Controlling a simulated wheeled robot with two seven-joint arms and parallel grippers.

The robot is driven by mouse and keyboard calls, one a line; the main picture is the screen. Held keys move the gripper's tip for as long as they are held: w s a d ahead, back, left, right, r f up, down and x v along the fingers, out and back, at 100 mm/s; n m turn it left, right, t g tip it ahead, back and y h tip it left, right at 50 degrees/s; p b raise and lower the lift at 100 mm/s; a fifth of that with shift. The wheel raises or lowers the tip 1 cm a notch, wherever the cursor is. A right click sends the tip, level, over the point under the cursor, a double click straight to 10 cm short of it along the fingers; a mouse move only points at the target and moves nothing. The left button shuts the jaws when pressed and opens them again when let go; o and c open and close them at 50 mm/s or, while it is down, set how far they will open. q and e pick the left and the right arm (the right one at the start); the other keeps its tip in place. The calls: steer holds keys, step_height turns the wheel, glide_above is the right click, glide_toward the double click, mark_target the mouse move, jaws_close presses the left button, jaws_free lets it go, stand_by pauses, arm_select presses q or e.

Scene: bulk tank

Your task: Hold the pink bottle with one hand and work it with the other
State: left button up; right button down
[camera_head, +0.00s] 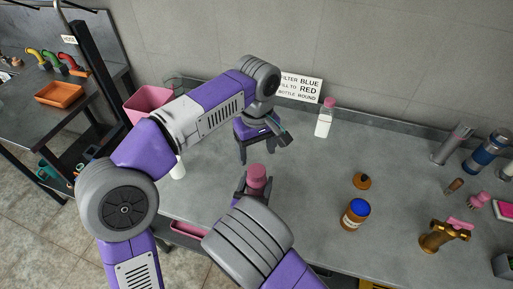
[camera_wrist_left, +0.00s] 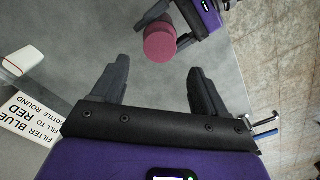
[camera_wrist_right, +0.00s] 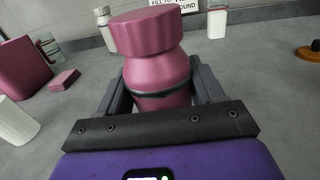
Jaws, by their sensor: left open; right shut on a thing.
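The pink bottle (camera_head: 257,177) stands upright in my right gripper (camera_head: 254,189), which is shut on it. In the right wrist view, the bottle (camera_wrist_right: 157,72) shows a wide ridged cap, rounded shoulders and a dark band; a finger lies on each side of its body. My left gripper (camera_head: 262,150) is open and empty, just beyond and above the bottle. In the left wrist view, the bottle's cap (camera_wrist_left: 160,43) lies ahead of the left fingertips (camera_wrist_left: 160,72), apart from them. The bottle's base is hidden.
A white bottle with a pink cap (camera_head: 325,120) stands by the wall sign (camera_head: 301,87). An amber jar with a blue lid (camera_head: 354,215) and a small orange-brown object (camera_head: 362,181) are to the right. A pink bin (camera_head: 148,101) is at left. The counter between is clear.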

mark_target(257, 170)
arm_select(q)
steer(key=shift+f, duration=4)
steer(key=c, duration=1.1)
steer(key=m, duration=1)
steer(key=shift+m, duration=0.4)
steer(key=m, duration=0.5)
steer(key=shift+m, duration=0.3)
steer(key=m, duration=0.5)
steer(key=shift+m, duration=0.3)
steer(key=o, duration=1.3)
steer(key=shift+c, duration=0.2)
